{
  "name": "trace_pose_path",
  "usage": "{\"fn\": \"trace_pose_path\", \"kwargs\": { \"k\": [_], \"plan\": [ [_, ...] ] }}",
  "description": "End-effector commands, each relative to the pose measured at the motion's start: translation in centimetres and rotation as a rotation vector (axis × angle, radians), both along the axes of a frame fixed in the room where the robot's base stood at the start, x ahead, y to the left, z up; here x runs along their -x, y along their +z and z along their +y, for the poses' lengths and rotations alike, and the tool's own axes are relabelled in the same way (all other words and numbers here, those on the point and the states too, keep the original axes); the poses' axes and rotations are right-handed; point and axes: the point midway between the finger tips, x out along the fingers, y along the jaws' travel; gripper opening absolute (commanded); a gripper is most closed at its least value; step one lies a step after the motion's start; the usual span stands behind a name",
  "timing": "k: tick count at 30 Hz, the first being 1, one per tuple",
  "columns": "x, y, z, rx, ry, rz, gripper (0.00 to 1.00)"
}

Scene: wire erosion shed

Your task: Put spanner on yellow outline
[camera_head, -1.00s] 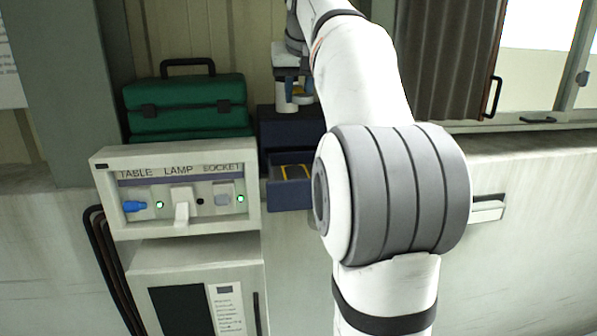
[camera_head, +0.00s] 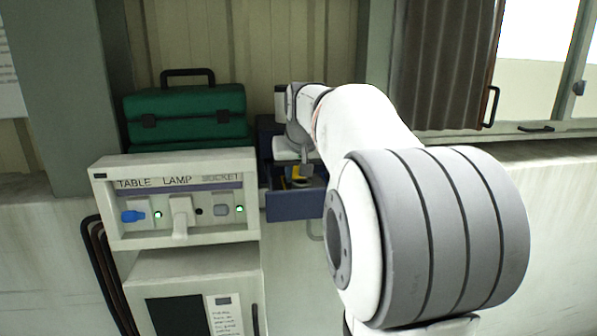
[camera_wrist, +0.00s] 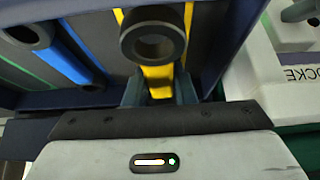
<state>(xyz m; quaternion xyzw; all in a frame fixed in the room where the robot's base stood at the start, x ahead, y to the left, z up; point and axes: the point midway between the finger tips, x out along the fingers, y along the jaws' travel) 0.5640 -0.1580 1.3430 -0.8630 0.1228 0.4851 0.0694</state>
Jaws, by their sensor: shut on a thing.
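The spanner (camera_wrist: 158,76) has a dark ring end and a yellow shaft. My gripper (camera_wrist: 158,92) is shut on its shaft in the wrist view, with the ring end pointing away from the palm. The yellow outline (camera_wrist: 188,18) shows as stripes on both sides of the ring, on the floor of a dark blue drawer (camera_head: 294,206). The spanner is over or in this outline, roughly lined up with it. I cannot tell whether it touches the floor. In the head view my wrist is low over the open drawer and hides most of the inside.
A blue-shafted tool (camera_wrist: 68,55) with dark ring ends lies left of the spanner in the wrist view, with a green stripe (camera_wrist: 28,76) beyond it. The drawer wall (camera_wrist: 228,45) is close on the right. A socket panel (camera_head: 178,229) and green toolbox (camera_head: 186,116) stand left of the drawer.

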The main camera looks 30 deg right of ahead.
Motion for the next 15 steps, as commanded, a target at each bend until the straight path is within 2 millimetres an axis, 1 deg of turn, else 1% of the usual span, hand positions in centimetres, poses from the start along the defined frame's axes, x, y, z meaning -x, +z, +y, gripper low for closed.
{"fn": "trace_pose_path", "kwargs": {
  "k": [7,15],
  "plan": [
    [-0.03,0.01,0.03,0.001,0.001,-0.003,0.0],
    [-0.03,-0.87,0.06,0.001,0.001,-0.003,0.0]
  ]
}}
